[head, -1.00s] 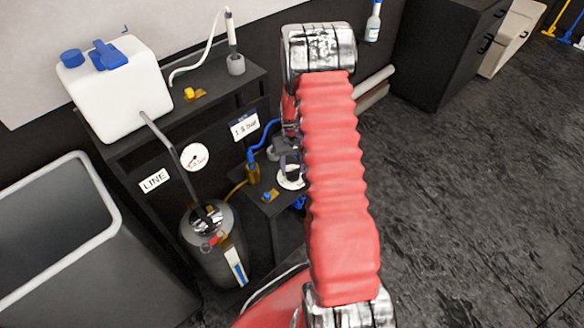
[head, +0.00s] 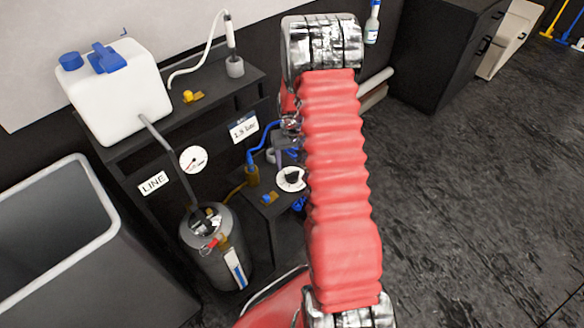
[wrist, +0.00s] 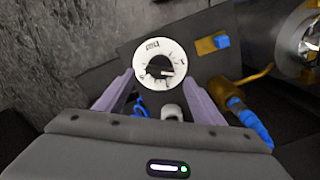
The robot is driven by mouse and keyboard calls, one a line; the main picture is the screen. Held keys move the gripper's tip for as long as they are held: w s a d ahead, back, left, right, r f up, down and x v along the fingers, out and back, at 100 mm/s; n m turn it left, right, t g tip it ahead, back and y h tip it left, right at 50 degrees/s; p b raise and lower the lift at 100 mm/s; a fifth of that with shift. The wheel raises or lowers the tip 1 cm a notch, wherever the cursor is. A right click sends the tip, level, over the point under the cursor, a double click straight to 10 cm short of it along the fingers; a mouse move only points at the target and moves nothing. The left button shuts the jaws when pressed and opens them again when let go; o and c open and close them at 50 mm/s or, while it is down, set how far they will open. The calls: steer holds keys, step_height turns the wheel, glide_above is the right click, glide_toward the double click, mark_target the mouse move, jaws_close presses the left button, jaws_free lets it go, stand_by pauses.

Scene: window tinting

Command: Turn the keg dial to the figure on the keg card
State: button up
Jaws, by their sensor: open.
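The keg dial (head: 291,179) is a white disc with a black knob on the low shelf, partly beside my red arm in the head view. In the wrist view the dial (wrist: 147,50) lies ahead of my gripper (wrist: 160,82), between the fingertip lines. The knob's white mark points right and slightly down there; the printed figures are too small to read. My gripper's two purple-grey fingers are apart, with nothing held; they look clear of the knob. The keg card (head: 243,129) is a white label reading some bar figure, possibly 1.8, too blurred to be sure.
A round gauge (head: 193,159) and a LINE label (head: 153,183) are on the bench front. A grey keg (head: 214,250) stands below. A white jug (head: 118,95) sits on top. A blue hose and brass fitting (wrist: 233,102) lie right of the dial. A grey bin (head: 110,205) is at left.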

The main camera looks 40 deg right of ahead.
mark_target(292, 173)
step_height(292, 173, up, 9)
steer(key=shift+r, duration=0.2)
stand_by(0.6)
steer(key=s+a+r+n+t, duration=0.2)
steer(key=s+a+r, duration=0.9)
steer(key=a+r, duration=0.2)
steer(key=s+a+r+n+t, duration=0.2)
steer(key=s+a+r+t, duration=0.1)
steer(key=s+a+r, duration=0.8)
step_height(292, 173, up, 2)
steer(key=shift+a+r+t, duration=0.1)
steer(key=shift+a+t, duration=0.2)
steer(key=shift+a, duration=0.55)
steer(key=shift+c, duration=0.4)
